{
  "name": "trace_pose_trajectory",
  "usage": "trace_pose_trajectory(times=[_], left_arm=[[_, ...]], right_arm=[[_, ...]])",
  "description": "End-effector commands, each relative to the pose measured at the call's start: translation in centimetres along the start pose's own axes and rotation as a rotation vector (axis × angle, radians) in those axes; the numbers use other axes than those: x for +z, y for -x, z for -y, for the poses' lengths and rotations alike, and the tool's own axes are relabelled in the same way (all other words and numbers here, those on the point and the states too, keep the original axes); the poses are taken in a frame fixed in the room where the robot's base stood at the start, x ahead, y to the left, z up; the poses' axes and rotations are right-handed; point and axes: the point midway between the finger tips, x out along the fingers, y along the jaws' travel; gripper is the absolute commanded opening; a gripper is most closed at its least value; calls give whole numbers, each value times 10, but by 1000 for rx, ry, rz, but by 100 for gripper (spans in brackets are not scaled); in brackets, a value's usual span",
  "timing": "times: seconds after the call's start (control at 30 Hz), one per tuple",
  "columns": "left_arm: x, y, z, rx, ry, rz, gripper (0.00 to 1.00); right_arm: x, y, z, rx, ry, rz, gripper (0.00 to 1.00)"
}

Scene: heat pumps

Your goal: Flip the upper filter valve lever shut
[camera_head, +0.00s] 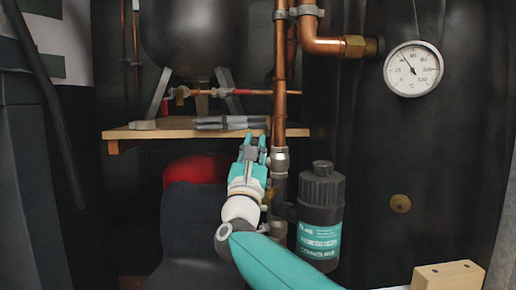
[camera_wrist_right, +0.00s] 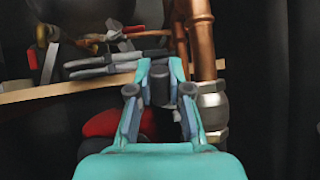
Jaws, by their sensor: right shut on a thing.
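My right gripper (camera_head: 250,150) reaches up in front of the shelf edge, just left of the copper pipe. It also shows in the right wrist view (camera_wrist_right: 160,72), its fingers shut around a small dark piece (camera_wrist_right: 160,88), which appears to be the upper filter valve lever. The fingers hide most of it. The upper valve's metal fitting (camera_head: 280,160) sits on the vertical pipe right beside the gripper; it is also at right in the wrist view (camera_wrist_right: 212,106). The dark filter canister (camera_head: 320,215) with a teal label stands below and right. My left gripper is not in view.
A wooden shelf (camera_head: 160,133) with pliers (camera_head: 228,122) on it lies behind the gripper. A copper pipe (camera_head: 280,85) runs vertically beside it. A round gauge (camera_head: 413,69) is on the dark tank at right. A wooden block (camera_head: 447,276) is at lower right.

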Motion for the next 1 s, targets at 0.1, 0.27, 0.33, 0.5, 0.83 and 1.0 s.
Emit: trace_pose_trajectory(times=[0.1,0.27,0.33,0.5,0.83,1.0], left_arm=[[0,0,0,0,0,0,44],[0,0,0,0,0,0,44],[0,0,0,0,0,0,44],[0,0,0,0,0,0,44],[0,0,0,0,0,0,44],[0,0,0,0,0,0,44]], right_arm=[[-4,2,-1,2,1,-7,31],[-2,1,-1,2,1,-4,44],[-2,1,-1,1,1,-4,44],[-1,1,0,1,1,-3,44],[-1,20,-1,4,2,-3,44],[-1,46,-1,4,2,-5,44]])
